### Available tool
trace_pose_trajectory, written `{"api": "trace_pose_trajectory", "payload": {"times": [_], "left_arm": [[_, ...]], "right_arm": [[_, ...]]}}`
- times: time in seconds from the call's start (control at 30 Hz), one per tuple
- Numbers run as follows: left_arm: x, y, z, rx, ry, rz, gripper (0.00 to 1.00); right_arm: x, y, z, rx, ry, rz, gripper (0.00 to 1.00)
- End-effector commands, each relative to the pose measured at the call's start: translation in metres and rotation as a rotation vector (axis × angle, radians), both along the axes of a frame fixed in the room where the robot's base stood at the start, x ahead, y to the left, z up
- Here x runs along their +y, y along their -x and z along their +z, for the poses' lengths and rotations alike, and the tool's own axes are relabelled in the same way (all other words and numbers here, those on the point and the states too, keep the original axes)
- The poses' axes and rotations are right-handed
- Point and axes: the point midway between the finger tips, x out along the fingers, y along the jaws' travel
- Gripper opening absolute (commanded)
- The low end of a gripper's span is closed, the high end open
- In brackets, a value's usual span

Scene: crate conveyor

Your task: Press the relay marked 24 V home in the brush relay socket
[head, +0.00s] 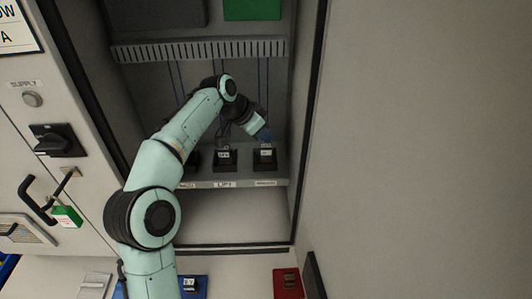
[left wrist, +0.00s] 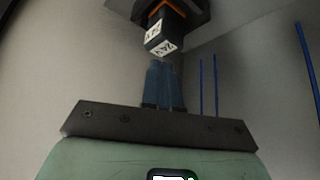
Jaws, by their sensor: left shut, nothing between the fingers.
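Three dark sockets stand in a row on the cabinet shelf, each with a block in it; the left one is partly behind my arm. The right-hand relay (head: 264,153) sits in the right socket (head: 265,166), above a shelf label too small to read. My right gripper is out of view.
The middle relay (head: 224,155) stands close to the left of my gripper. A slotted duct (head: 200,49) runs above, with blue wires hanging behind. The cabinet's side wall is near on the right. A blue tray (head: 203,281) and a red box (head: 288,283) lie below.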

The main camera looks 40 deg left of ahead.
Motion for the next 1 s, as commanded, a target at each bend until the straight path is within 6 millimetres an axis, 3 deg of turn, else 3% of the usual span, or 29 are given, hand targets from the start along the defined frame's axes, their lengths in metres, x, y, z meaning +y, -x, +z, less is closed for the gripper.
{"api": "trace_pose_trajectory", "payload": {"times": [1.0], "left_arm": [[-0.0002,0.0001,-0.0083,0.001,0.0,-0.001,0.0]], "right_arm": [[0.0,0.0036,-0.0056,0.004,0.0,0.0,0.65]]}}
